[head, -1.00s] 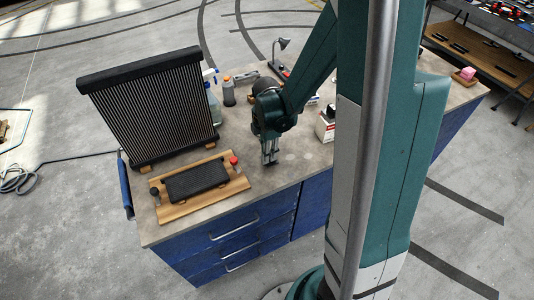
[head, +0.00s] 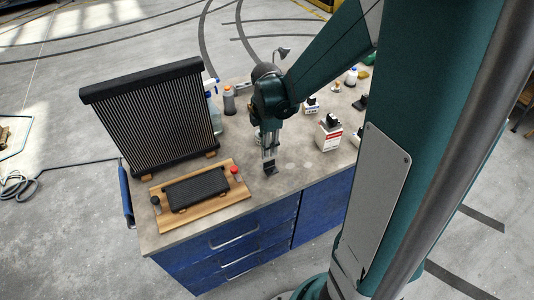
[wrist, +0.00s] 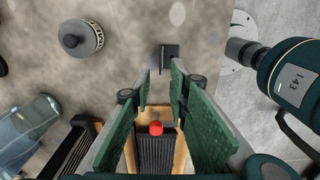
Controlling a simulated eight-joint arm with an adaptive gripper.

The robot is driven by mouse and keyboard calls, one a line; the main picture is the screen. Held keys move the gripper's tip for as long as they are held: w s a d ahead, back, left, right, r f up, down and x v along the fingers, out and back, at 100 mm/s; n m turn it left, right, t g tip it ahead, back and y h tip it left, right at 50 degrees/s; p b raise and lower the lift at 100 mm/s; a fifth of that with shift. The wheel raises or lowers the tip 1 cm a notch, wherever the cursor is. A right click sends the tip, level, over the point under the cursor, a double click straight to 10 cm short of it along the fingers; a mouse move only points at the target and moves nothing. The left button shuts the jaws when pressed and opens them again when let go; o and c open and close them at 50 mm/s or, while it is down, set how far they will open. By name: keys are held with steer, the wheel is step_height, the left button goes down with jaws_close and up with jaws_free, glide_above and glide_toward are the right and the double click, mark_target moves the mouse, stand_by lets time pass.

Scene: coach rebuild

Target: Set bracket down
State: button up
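The bracket looks to be the small black angled piece (head: 270,169) at the worktop's front part, right of the wooden board. It also shows in the wrist view (wrist: 169,51), just beyond the fingertips. My gripper (head: 268,154) points down directly above it. In the wrist view the two green-sided fingers (wrist: 161,68) stand apart. A gap shows between the left fingertip and the black piece; the right fingertip is close to it. The piece seems to rest on the worktop, but exact contact is hard to see.
The wooden board (head: 220,211) with a black finned block (head: 197,188) and red knob (head: 235,170) lies left. A large radiator (head: 150,115) stands behind it. Bottles (head: 229,100) and a white box (head: 328,136) stand behind and right. The worktop's front edge is near.

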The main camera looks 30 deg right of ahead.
steer(key=shift+r, duration=2)
steer(key=shift+r, duration=0.1)
steer(key=s+a+r+m+t, duration=0.3)
steer(key=s+a+r+m, duration=0.1)
steer(key=s+r+m, duration=0.3)
steer(key=s+a+r+m+t, duration=0.4)
steer(key=s+r+m, duration=0.4)
steer(key=m, duration=0.3)
steer(key=shift+a+r, duration=0.2)
steer(key=shift+a, duration=0.4)
steer(key=shift+s+f, duration=0.1)
step_height(320, 180, down, 6)
steer(key=b, duration=0.5)
steer(key=shift+b, duration=0.3)
